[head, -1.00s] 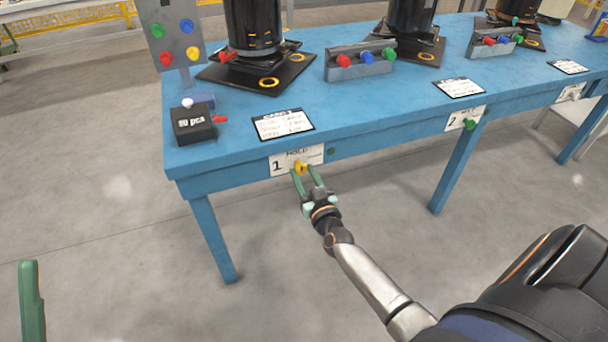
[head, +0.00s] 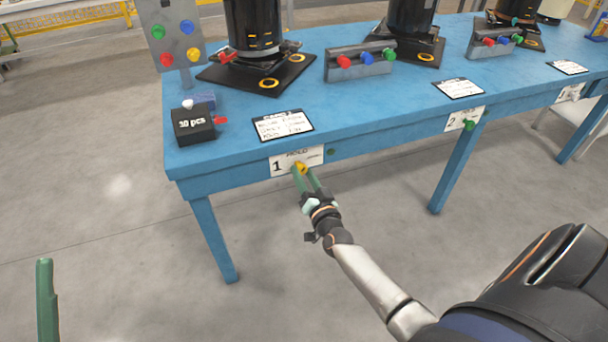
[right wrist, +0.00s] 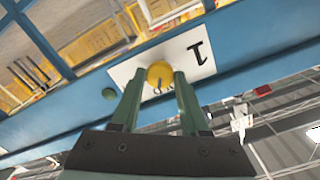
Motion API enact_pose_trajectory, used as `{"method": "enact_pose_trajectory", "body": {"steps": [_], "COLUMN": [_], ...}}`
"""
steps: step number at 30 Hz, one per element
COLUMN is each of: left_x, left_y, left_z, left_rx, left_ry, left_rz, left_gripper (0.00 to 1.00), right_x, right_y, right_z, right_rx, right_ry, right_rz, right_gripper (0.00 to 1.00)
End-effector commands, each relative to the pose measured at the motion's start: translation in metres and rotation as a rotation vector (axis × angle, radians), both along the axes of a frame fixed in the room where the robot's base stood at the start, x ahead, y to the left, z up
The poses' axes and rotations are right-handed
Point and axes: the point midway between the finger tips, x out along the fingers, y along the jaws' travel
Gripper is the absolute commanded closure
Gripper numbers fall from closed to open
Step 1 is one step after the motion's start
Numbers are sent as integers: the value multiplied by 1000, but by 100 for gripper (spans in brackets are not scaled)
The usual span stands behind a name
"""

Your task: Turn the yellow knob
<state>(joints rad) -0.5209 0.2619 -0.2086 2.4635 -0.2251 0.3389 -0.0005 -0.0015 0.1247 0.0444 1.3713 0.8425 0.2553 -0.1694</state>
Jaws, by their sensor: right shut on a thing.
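The yellow knob (head: 301,167) sits on a white plate marked 1 (head: 279,167) on the front edge of the blue table. My right gripper (head: 304,171) is shut on the knob, its green fingers on either side of it. In the right wrist view the yellow knob (right wrist: 160,73) shows between the fingertips of my right gripper (right wrist: 158,80), and the white plate appears tilted behind it. Of my left gripper, only one green finger (head: 47,300) shows at the lower left, so its opening is hidden.
The blue table (head: 225,148) carries a black counter box (head: 193,124), a panel of coloured buttons (head: 174,35), a button box (head: 360,62) and black machines. A green knob (head: 469,125) is on the plate marked 2. The floor in front is clear.

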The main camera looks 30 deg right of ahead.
Motion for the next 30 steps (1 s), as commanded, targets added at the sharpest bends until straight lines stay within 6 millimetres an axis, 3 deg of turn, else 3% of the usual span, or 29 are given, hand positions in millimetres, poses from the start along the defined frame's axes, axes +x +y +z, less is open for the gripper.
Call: {"method": "enact_pose_trajectory", "body": {"steps": [8, 24, 30], "left_x": [-1, -30, -30], "left_y": [0, -4, -4], "left_z": [-2, 30, 28], "left_rx": [0, -7, -5], "left_ry": [-3, -174, -178], "left_rz": [-2, -38, -42], "left_gripper": [50, 50, 50], "right_x": [0, 0, -1], "right_y": [0, 1, 0], "right_z": [-1, -2, -2], "right_rx": [257, 741, 879], "right_ry": [-61, -176, -208], "right_rz": [1, 0, 0], "right_gripper": [100, 100, 100]}}
